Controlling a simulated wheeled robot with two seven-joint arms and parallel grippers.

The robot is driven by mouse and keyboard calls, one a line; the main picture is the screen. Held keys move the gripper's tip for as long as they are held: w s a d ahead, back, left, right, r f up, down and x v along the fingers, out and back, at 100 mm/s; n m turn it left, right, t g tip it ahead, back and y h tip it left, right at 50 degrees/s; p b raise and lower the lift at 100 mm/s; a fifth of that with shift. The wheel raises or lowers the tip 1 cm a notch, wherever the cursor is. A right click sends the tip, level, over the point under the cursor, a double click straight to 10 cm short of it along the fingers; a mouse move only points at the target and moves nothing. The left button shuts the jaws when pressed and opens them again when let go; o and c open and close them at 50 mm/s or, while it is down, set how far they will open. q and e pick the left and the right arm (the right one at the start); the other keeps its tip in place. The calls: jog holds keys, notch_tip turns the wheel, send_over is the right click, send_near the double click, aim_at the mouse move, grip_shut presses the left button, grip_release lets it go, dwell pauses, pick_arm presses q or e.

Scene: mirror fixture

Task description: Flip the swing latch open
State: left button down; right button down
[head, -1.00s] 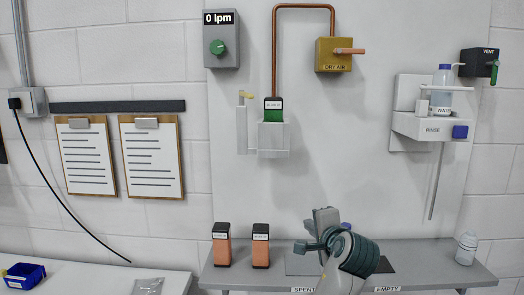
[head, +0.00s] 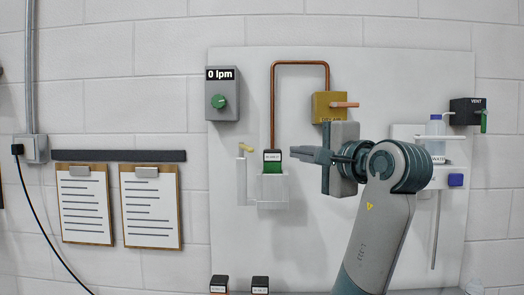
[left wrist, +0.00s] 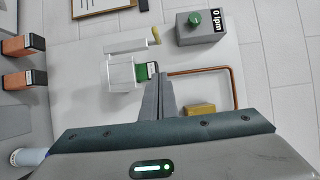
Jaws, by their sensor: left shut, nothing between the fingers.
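A white holder (head: 272,190) on the wall panel carries a cartridge (head: 272,163) with a black top, a white label and a green body. To its left a slim white upright bar with a yellow tip (head: 246,148) appears to be the swing latch. In the left wrist view the yellow tip (left wrist: 155,36) and the holder (left wrist: 121,73) show beyond my fingers. My left gripper (head: 294,153) is shut and empty, its tips just right of the cartridge top; I cannot tell whether they touch it. It also shows in the left wrist view (left wrist: 158,84). My right gripper is not in view.
A copper pipe (head: 300,63) loops above the cartridge to a yellow valve box (head: 325,105). A grey box (head: 222,100) with a green knob reads 0 lpm. A bottle station (head: 452,178) is at the right. Two orange cartridges (left wrist: 22,78) stand below. The panel left of the latch is clear.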

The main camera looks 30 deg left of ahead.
aim_at(245, 147)
pick_arm(q)
jog(key=w+a+p, duration=0.2)
jog(key=a+p, duration=0.6)
jog(key=a, duration=0.3)
jog(key=shift+a+p, duration=0.2)
jog(key=shift+p, duration=0.1)
dwell(0.3)
